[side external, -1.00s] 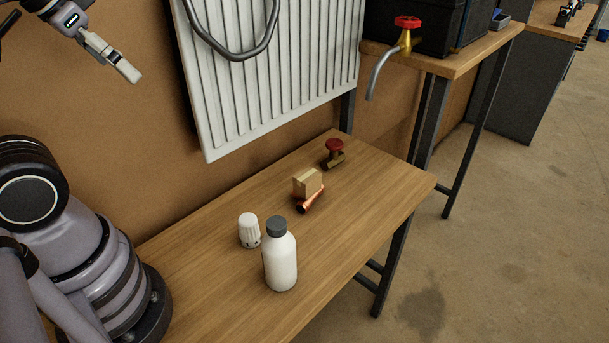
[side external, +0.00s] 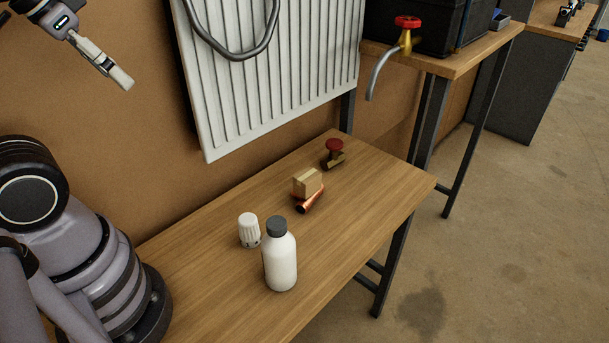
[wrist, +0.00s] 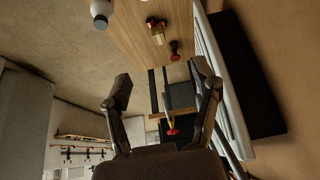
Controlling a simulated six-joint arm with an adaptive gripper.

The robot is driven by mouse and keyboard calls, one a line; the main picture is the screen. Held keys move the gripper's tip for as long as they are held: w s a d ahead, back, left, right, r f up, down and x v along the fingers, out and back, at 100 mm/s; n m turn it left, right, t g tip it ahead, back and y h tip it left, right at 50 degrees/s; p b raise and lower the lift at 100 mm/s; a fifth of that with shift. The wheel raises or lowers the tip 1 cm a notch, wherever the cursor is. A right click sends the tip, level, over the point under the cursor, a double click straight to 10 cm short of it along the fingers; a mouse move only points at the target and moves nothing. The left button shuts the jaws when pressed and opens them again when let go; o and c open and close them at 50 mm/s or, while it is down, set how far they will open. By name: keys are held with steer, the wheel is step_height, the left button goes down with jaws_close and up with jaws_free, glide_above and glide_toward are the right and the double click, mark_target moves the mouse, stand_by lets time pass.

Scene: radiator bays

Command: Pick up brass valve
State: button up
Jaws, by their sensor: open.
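The brass valve (side external: 335,160) lies at the far end of the wooden table in the side view, its dark red round handwheel (side external: 334,145) on top. It also shows in the wrist view (wrist: 174,56), near the table's end. My gripper (side external: 122,80) is high at the upper left in the side view, well away from the valve and above the table. In the wrist view my gripper's two fingers (wrist: 165,92) are spread apart with nothing between them.
On the table (side external: 350,217) stand a white bottle with a grey cap (side external: 281,262), a white thermostat head (side external: 249,231), and a wooden block (side external: 307,182) touching a copper pipe piece (side external: 309,203). A white radiator (side external: 270,75) hangs behind. A tap with red handle (side external: 405,40) is on a farther bench.

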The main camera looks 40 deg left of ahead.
steer(key=shift+w, duration=0.1)
steer(key=w+a+f+t, duration=0.15)
steer(key=w+f, duration=0.35)
steer(key=w, duration=1)
steer(key=w+f+t, duration=0.3)
steer(key=w+f, duration=0.1)
steer(key=w, duration=1.1)
steer(key=w+f+t, duration=0.1)
steer(key=w+f, duration=0.6)
steer(key=f, duration=0.5)
steer(key=t+h, duration=0.1)
steer(key=t, duration=0.1)
glide_toward(328, 151)
steer(key=w, duration=0.1)
steer(key=shift+w+f+m+t, duration=0.3)
steer(key=shift+f+m, duration=0.1)
steer(key=shift+f, duration=0.1)
steer(key=x, duration=0.7)
steer(key=shift+w+f, duration=0.2)
steer(key=shift+w, duration=0.15)
steer(key=shift+x, duration=2.7)
steer(key=shift+w+r, duration=0.1)
steer(key=shift+r, duration=0.05)
